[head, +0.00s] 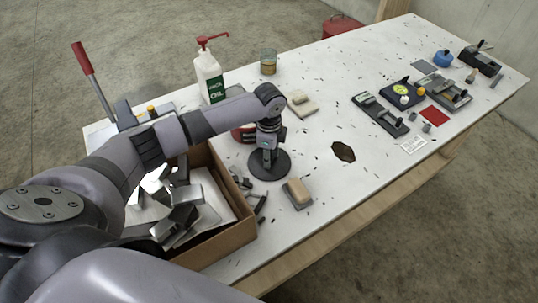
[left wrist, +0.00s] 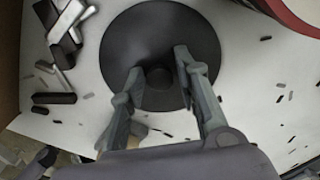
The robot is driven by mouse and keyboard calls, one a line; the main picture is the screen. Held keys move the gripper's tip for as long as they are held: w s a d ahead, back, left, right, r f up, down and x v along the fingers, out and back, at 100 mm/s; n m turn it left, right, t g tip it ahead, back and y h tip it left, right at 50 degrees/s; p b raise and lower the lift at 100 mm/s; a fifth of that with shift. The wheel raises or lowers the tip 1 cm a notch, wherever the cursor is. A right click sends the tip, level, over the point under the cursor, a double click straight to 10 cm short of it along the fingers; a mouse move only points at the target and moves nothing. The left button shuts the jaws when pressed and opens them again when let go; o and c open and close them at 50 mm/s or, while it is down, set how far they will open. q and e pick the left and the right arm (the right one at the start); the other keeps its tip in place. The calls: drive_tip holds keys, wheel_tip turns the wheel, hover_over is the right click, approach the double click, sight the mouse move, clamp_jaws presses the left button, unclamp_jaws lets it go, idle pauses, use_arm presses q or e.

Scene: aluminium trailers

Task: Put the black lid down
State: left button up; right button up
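The black lid (head: 284,169) is a flat round disc with a small knob. It appears to lie flat on the white table, just right of the cardboard box. My left gripper (head: 266,158) is directly above it, pointing down. In the left wrist view, the lid (left wrist: 120,40) shows whole except where the fingers cover it. Its knob is between the two fingertips (left wrist: 160,72) of my left gripper. The fingers look parted, with a narrow gap beside the knob, so the gripper seems open around it. My right gripper is not in view.
An open cardboard box (head: 235,238) with metal parts stands beside the lid. A brush (head: 298,194) lies in front of it. A red-rimmed object (head: 243,134) sits behind, with a pump bottle (head: 210,77) farther back. Dark shavings dot the table; its middle is mostly free.

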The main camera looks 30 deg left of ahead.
use_arm(q)
drive_tip(key=shift+o, duration=0.8)
drive_tip(key=shift+r, duration=0.15)
wheel_tip(320, 180, up, 12)
drive_tip(key=b, duration=0.1)
drive_tip(key=shift+b, duration=0.3)
